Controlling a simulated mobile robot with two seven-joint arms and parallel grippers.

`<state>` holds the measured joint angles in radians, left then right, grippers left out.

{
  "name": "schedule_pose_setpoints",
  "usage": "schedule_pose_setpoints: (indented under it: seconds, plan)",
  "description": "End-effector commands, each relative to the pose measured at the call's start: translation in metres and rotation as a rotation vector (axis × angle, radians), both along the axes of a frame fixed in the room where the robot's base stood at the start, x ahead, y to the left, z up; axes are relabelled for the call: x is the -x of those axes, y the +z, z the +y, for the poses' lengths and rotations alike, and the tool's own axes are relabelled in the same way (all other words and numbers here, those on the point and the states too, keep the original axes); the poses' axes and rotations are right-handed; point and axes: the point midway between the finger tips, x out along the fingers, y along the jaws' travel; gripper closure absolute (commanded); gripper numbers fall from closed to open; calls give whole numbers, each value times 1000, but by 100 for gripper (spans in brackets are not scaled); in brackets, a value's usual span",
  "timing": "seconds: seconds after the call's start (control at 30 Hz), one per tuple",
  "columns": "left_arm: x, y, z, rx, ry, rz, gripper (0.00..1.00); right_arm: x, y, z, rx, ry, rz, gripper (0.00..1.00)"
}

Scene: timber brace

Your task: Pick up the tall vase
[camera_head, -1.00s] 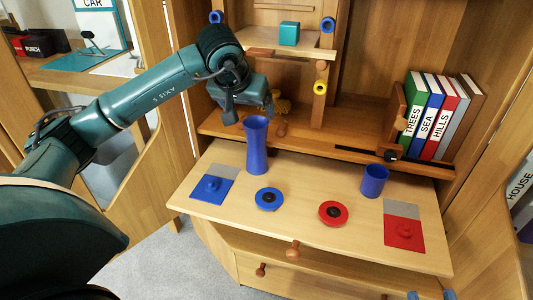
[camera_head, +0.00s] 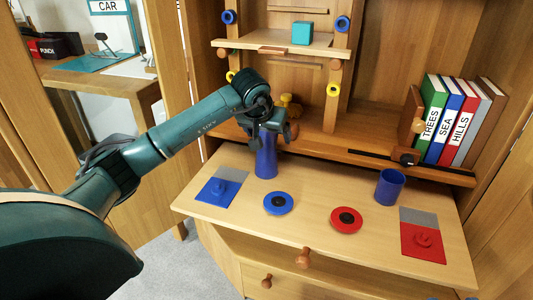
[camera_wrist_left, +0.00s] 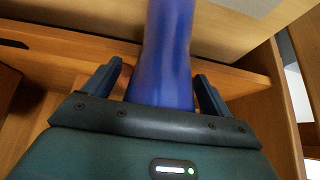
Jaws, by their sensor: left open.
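The tall vase (camera_head: 266,160) is blue and stands upright on the light wooden desk surface (camera_head: 310,203), toward its back left. My left gripper (camera_head: 268,137) is at the upper part of the vase and hides its rim in the head view. In the left wrist view the vase (camera_wrist_left: 168,60) rises between the two dark fingers of the gripper (camera_wrist_left: 160,85). The fingers are apart, with a gap visible on each side of the vase. My right gripper is not in view.
A short blue cup (camera_head: 389,187), a blue disc (camera_head: 278,203) and a red disc (camera_head: 346,219) are on the desk. A blue pad (camera_head: 217,191) and red pad (camera_head: 422,243) lie at its sides. Books (camera_head: 455,120) stand at right. A shelf (camera_head: 285,45) is above.

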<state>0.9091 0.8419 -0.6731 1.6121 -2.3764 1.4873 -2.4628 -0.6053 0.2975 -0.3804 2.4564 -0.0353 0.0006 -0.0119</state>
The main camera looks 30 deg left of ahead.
Motion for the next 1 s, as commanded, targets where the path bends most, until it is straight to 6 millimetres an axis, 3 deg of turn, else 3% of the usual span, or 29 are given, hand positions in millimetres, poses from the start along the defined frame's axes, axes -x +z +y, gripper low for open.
schedule_pose_setpoints:
  seconds: [0.2, 0.9, 1.0]
  plan:
    - [-1, 0, 0, 1, -1, -1, 16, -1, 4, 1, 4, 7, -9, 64]
    - [0, 0, 0, 0, 1, -1, 72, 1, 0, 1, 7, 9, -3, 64]
    - [-1, 2, 0, 0, 0, -4, 72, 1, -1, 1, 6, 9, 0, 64]
